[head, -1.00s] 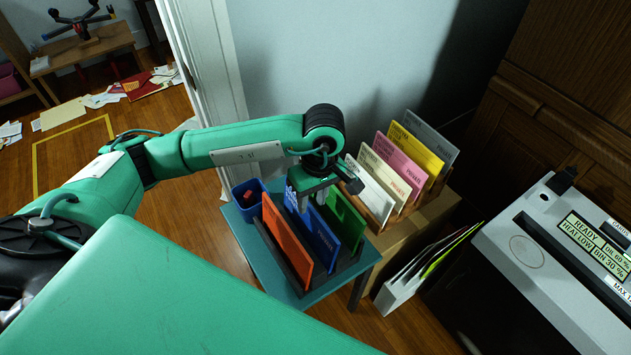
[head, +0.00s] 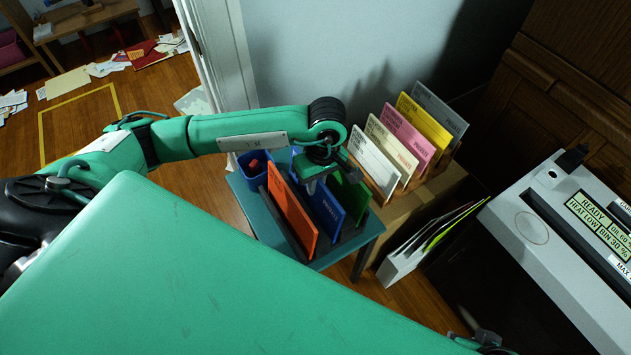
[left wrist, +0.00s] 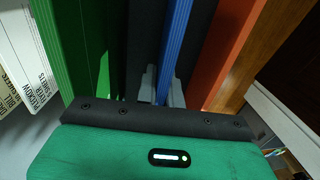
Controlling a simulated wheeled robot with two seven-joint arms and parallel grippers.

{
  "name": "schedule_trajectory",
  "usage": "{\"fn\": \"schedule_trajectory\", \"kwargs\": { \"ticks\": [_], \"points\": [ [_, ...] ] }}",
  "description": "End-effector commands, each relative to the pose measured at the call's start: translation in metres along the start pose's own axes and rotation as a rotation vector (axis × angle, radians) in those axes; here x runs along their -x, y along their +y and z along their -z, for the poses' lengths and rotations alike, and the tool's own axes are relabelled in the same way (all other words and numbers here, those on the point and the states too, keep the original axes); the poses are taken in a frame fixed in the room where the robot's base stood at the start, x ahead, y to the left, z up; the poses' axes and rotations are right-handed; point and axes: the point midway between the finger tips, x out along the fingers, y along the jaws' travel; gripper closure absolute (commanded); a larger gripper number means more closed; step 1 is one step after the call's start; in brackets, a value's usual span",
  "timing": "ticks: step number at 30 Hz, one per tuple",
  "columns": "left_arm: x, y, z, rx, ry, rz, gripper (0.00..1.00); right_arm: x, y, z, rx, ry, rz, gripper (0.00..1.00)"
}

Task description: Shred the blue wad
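The blue wad (head: 327,212) stands upright in a dark rack on a small teal table, between an orange wad (head: 291,211) and a green wad (head: 351,196). My left gripper (head: 311,187) is down at its top edge. In the left wrist view the blue wad (left wrist: 176,45) runs between the two grey fingers (left wrist: 162,88), one on each side; they look open, with no clear grip. The shredder (head: 530,228), a white machine with a dark slot and a display reading READY, is at the right.
A blue bin (head: 254,172) stands at the table's back left corner. A wooden rack behind holds white, cream, pink, yellow and grey folders (head: 408,143). A white holder with papers (head: 405,262) is on the floor between the teal table (head: 350,250) and the shredder.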

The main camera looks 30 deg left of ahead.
Motion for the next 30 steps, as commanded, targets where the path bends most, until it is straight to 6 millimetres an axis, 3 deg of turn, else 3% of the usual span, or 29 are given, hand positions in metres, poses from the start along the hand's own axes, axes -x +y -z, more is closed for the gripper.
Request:
{"fn": "schedule_trajectory", "kwargs": {
  "ticks": [30],
  "points": [
    [0.021, -0.003, 0.000, 0.000, 0.000, 0.000, 1.00, 0.009, 0.000, 0.005, 0.001, 0.002, 0.000, 0.66]
  ]
}}
